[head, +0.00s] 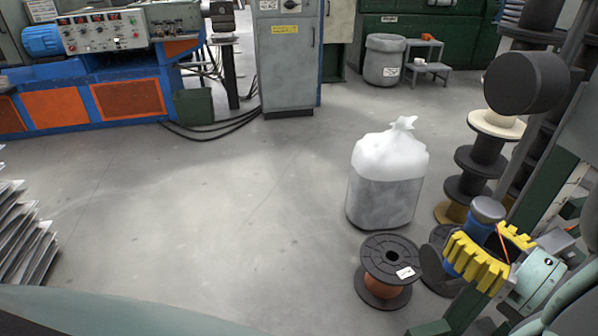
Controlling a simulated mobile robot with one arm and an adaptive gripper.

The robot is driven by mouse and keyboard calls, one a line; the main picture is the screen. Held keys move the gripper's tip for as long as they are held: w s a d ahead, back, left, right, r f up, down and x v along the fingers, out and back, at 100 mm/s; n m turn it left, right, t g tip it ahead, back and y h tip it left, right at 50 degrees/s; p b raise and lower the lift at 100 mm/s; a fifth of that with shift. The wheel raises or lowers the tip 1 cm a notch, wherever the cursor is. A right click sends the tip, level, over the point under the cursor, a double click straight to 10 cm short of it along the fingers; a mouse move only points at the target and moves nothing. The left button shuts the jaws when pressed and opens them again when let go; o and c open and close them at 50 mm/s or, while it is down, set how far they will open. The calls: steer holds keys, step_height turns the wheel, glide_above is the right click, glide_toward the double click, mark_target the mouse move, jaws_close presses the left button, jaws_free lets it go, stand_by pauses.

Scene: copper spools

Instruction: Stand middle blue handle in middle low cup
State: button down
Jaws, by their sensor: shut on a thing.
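My gripper (482,238), with yellow toothed fingers and a pale teal body, is at the lower right. It is shut on a blue handle (463,250), which is partly hidden by the near finger. A grey rounded knob (487,209) shows at the top of the blue handle, which looks roughly upright. I cannot make out any low cup in this view, nor other blue handles.
A black spool with copper wire (387,268) stands on the floor left of my gripper. A bagged bin (388,190) stands behind it. Stacked spools (478,170) crowd the right side. A blue and orange machine (110,85) is at the back left. The middle floor is clear.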

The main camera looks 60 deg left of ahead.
steer(key=s+d+f+b, duration=0.2)
steer(key=f+b, duration=1.7)
steer(key=f, duration=0.1)
steer(key=s+d+f+b, duration=0.2)
steer(key=f+b, duration=1.7)
steer(key=shift+d+f, duration=0.35)
steer(key=shift+f, duration=0.05)
stand_by(1.9)
steer(key=shift+f, duration=0.15)
